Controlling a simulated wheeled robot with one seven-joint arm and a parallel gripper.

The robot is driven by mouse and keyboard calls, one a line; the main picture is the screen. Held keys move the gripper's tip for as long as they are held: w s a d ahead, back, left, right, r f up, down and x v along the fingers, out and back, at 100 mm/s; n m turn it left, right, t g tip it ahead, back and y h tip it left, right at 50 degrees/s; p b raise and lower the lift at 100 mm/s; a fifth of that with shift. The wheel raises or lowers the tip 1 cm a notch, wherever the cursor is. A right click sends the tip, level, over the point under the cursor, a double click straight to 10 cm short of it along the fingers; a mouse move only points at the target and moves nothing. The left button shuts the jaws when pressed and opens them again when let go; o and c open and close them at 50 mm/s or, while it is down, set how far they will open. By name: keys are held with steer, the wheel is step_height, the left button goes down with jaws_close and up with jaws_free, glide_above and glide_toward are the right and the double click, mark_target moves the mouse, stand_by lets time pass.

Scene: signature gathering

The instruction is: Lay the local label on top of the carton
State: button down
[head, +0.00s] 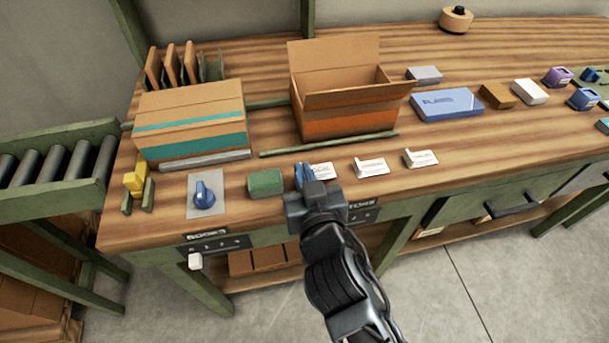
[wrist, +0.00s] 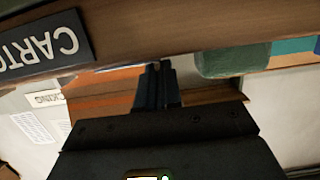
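Three small white labels with raised tabs lie in a row at the bench's front: a left one (head: 322,170), a middle one (head: 371,167) and a right one (head: 421,158). Their print is too small to read. My gripper (head: 304,172) is at the left label and hides its left end. In the wrist view its fingers (wrist: 158,87) are close together; whether they pinch the label's tab is unclear. An open carton (head: 345,122) with an orange band stands behind the labels, flaps up. A closed carton (head: 190,115) with teal stripes stands at the left.
A green block (head: 265,183) lies left of my gripper, and a blue-knobbed item (head: 204,196) beyond it. A green rail (head: 330,144) runs between labels and open carton. A blue box (head: 447,104) and several small items stand at the right.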

steer(key=shift+f, duration=0.35)
steer(key=shift+f, duration=0.15)
steer(key=c, duration=1.3)
jaws_free()
